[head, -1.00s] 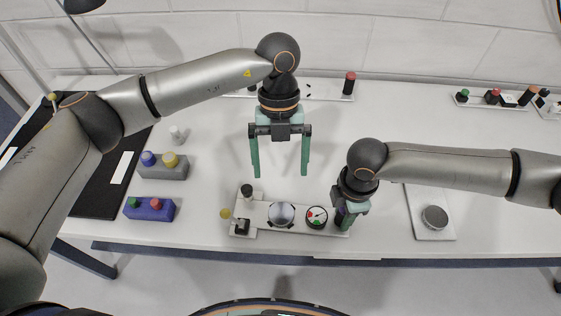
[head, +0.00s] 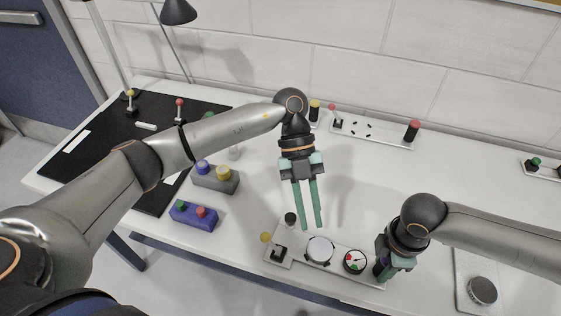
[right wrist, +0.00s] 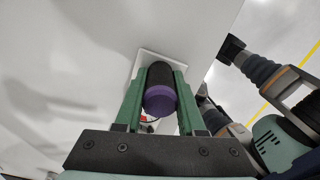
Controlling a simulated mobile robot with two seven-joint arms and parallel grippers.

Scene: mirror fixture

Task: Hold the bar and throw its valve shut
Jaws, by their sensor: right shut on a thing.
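The bar is a pale plate (head: 337,266) near the table's front edge. At its left end is a black bracket (head: 279,253) with a yellow-knobbed lever (head: 265,237); a black knob (head: 290,218) stands just behind. A silver disc (head: 320,250) and a red-green gauge (head: 355,262) sit along it. My right gripper (head: 391,268) is shut on the black post with a purple end (right wrist: 160,98) at the bar's right end, seen between the fingers in the right wrist view. My left gripper (head: 313,228) is open and empty, pointing down above and behind the bar's left part.
A grey block (head: 215,180) and a blue block (head: 194,214) with coloured knobs stand left of the bar. A black mat (head: 85,140) lies further left. A plate with a round metal knob (head: 482,291) is at right. Another fixture plate (head: 372,130) stands at the back.

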